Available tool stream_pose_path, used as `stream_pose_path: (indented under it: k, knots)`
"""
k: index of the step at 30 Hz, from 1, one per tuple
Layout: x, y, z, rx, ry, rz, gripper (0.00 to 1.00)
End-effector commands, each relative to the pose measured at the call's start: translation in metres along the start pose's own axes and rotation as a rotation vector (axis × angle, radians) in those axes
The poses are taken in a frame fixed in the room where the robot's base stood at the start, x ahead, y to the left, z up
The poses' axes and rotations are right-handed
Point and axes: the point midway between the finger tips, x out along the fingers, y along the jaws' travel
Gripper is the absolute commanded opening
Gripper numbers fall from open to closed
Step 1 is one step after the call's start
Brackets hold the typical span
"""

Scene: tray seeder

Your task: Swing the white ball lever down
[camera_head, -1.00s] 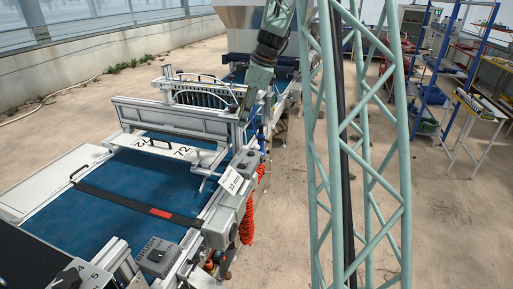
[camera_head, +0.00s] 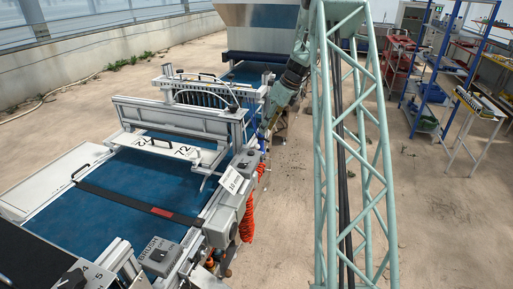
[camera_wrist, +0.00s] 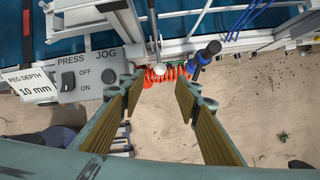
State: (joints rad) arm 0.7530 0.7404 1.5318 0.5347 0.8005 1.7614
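The lever's white ball (camera_wrist: 158,69) shows in the wrist view, at the lower end of a thin pale rod that runs up the picture. The ball is between and just beyond my fingertips, close in the picture; I cannot tell the depth gap. My gripper (camera_wrist: 158,92) is open, with one finger on each side and nothing held. In the head view my gripper (camera_head: 265,128) is small, at the right side of the machine, and I cannot make out the lever there.
In the wrist view, the press jog box (camera_wrist: 90,75) is left of my fingers, and a blue-black knob (camera_wrist: 207,52) is to the right. An orange coiled hose (camera_wrist: 165,73) lies behind the ball. The seeder's blue belt (camera_head: 150,185) is to the left, with open floor to the right.

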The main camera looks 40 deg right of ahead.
Motion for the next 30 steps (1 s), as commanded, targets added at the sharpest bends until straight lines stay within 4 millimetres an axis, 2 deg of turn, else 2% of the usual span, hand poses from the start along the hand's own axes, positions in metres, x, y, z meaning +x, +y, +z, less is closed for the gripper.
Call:
stream_pose_path:
  k: [17, 23, 30]
  knots:
    - [0.007, 0.0, 0.0, 0.001, 0.0, 0.001, 0.3]
    - [0.024, 0.0, 0.0, 0.0, 0.0, 0.001, 0.3]
    - [0.053, 0.0, -0.001, 0.0, 0.001, 0.001, 0.3]
